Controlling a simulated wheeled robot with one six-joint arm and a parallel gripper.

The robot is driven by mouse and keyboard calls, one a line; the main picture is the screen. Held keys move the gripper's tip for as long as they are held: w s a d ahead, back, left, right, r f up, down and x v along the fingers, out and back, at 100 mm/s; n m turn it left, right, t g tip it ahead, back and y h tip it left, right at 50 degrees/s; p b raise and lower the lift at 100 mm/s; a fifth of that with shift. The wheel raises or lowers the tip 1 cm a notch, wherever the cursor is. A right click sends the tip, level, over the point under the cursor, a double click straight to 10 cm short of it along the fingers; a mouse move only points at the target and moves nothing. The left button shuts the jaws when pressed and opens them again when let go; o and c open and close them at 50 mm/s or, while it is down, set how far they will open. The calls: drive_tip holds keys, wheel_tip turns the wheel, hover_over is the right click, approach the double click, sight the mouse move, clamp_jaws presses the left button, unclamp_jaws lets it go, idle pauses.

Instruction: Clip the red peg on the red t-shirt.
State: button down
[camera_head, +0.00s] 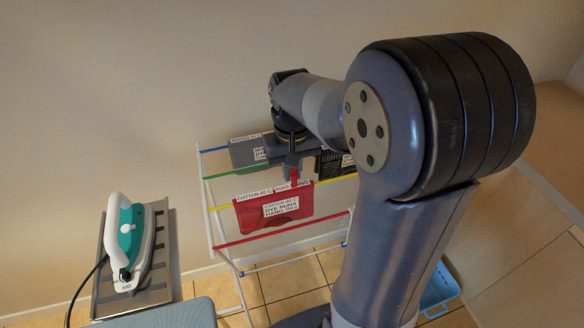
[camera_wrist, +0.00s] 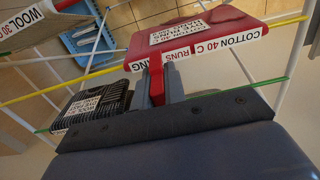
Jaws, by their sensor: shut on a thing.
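The red t-shirt (camera_head: 275,212) hangs folded over the yellow rail of the drying rack, with white labels reading cotton 40 C and dye runs. It also shows at the top of the wrist view (camera_wrist: 232,22). The red peg (camera_wrist: 156,82) is upright between the grey fingers of my gripper (camera_wrist: 158,90), which is shut on it. The peg (camera_head: 295,178) shows as a small red piece at the t-shirt's top edge in the head view. Its tip overlaps the label strip there; I cannot tell whether it grips the cloth.
The drying rack (camera_head: 209,215) has blue, green, yellow and red rails. A grey garment (camera_head: 246,151) and a black ribbed garment (camera_wrist: 92,106) hang behind. An iron (camera_head: 130,235) rests on a stand at left. A blue basket (camera_head: 438,290) stands on the tiled floor.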

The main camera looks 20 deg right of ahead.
sight(293, 184)
drive_tip(key=shift+f+b, duration=0.9)
drive_tip(key=shift+f, duration=0.65)
drive_tip(key=shift+s+f, duration=0.35)
drive_tip(key=shift+f, duration=0.15)
drive_tip(key=c, duration=1.6)
unclamp_jaws()
drive_tip(key=shift+b, duration=0.3)
drive_tip(key=shift+o, duration=1.1)
drive_tip(key=r, duration=1.2)
drive_tip(key=shift+w+p, duration=0.2)
drive_tip(key=shift+p, duration=0.15)
wheel_tip(293, 184, down, 10)
drive_tip(key=shift+w+r, duration=0.15)
drive_tip(key=shift+r, duration=0.1)
